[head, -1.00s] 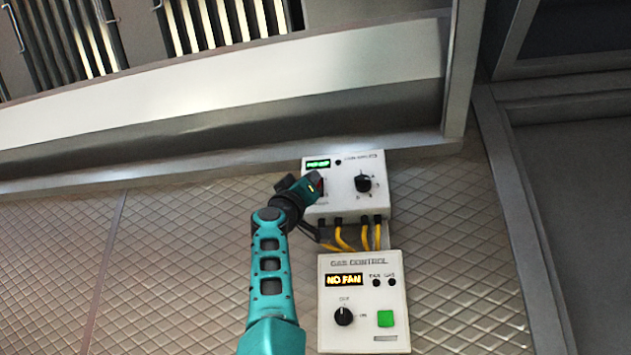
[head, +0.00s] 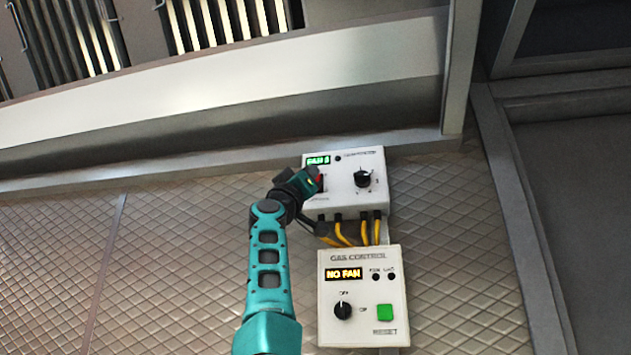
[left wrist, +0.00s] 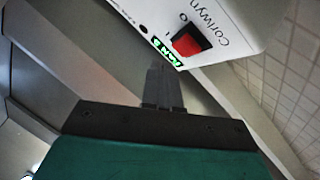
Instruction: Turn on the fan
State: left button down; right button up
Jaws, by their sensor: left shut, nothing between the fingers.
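The upper white control box (head: 345,205) is on the tiled wall under the hood. It has a green-lit display (head: 318,160) reading "FAN" and an unclear character, and a black knob (head: 363,179). A red rocker switch shows in the left wrist view (left wrist: 192,41), beside the lit display (left wrist: 167,51). My left gripper (head: 314,181) is at the box's left side, over the switch area, with its fingers shut and empty. In the left wrist view the shut fingertips (left wrist: 160,72) point at the box's display edge, left of the switch. I cannot tell whether they touch the box. My right gripper is not in view.
A lower white gas control box (head: 361,320) shows "NO FAN" in amber, with a black knob (head: 342,310) and a green button (head: 385,312). Yellow cables (head: 345,234) run between the boxes. The metal hood edge (head: 220,160) lies just above.

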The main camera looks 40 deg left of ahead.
pick_arm(q)
jog(key=s+b, duration=0.1)
jog(key=s+d+b, duration=0.1)
jog(key=s+b, duration=0.1)
jog(key=s+d+b, duration=0.1)
jog(key=shift+s+d+f+b, duration=0.2)
jog(key=shift+d+f+b, duration=0.05)
jog(key=shift+f+b, duration=0.1)
dwell(0.6)
